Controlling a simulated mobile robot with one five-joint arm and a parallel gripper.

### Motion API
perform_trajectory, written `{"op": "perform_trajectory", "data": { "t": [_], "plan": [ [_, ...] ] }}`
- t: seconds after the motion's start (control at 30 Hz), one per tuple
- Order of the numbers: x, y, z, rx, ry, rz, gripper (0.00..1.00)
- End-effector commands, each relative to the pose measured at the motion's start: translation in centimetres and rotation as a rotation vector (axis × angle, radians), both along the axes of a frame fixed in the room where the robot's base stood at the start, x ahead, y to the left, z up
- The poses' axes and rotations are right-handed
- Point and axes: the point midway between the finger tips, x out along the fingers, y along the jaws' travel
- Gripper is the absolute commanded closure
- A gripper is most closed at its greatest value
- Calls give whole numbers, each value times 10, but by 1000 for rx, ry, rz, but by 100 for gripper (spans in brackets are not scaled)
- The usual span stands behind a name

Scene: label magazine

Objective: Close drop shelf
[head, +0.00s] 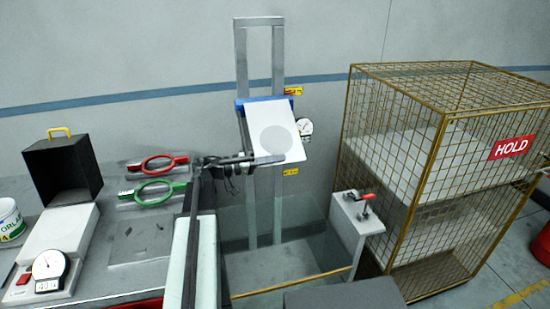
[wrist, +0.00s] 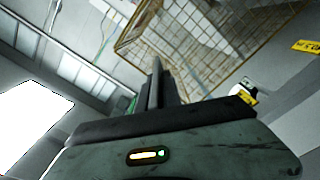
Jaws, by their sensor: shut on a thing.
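In the wrist view the dark fingers (wrist: 158,85) show close together. A bright white surface lies at the left there; I cannot tell if it is the panel.
A gold wire cage (head: 400,150) with a HOLD sign stands right of the frame. A small dial gauge (head: 305,127) sits beside the panel. Red (head: 157,162) and green (head: 152,192) tools lie on the left bench.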

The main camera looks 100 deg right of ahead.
Motion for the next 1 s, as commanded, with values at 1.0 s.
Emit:
{"op": "perform_trajectory", "data": {
  "t": [1.0],
  "plan": [
    [-5,5,8,-3,2,-7,71]
  ]
}}
